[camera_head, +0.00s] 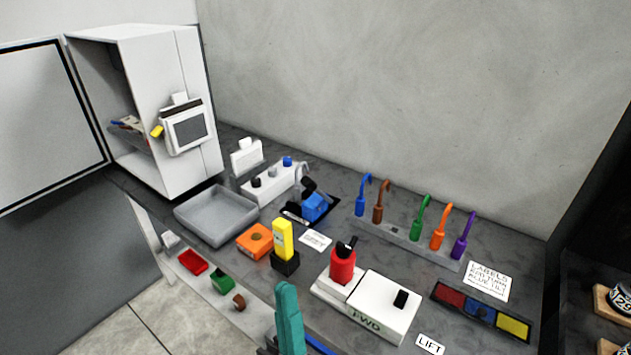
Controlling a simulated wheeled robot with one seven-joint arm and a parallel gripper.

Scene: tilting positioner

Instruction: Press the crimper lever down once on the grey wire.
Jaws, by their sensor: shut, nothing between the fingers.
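The crimper (315,206) is a small blue block on a dark base, with a black lever raised and tilted above it. A grey wire (301,170) curves up just behind the crimper; its lower end is hidden, so I cannot tell how it sits in the crimper.
A grey tray (216,234) is left.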

